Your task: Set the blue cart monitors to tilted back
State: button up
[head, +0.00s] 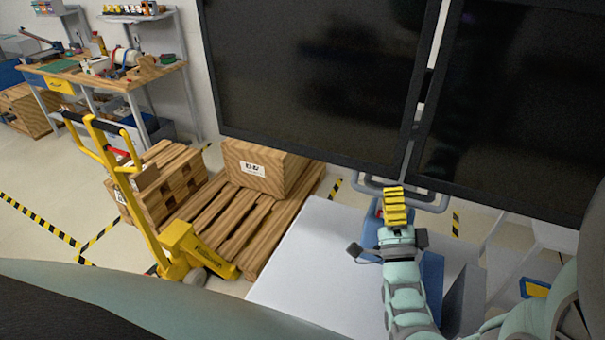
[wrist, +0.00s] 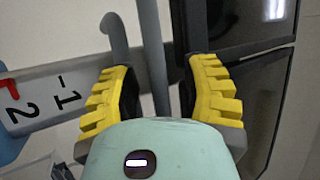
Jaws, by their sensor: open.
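Two large black monitors, a left one (head: 315,75) and a right one (head: 520,110), hang side by side at the top of the head view. A grey tubular handle (head: 440,200) sits below the gap between them. My gripper (head: 395,190) is at this handle, with yellow ribbed fingers. In the wrist view my gripper (wrist: 160,68) is open, with a grey bar (wrist: 153,40) running between its fingers. A plate (wrist: 45,98) with the numbers 1 and 2 and a red pointer (wrist: 8,88) show at left. Blue cart parts (head: 432,280) show behind my arm.
A white flat surface (head: 310,260) lies left of my arm. A wooden pallet (head: 225,220) bears a box (head: 260,168); a yellow pallet jack (head: 150,225) stands beside it. A workbench (head: 110,80) is at the back left. Striped tape marks the floor.

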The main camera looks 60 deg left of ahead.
grip_shut()
dwell(0.3)
dwell(0.3)
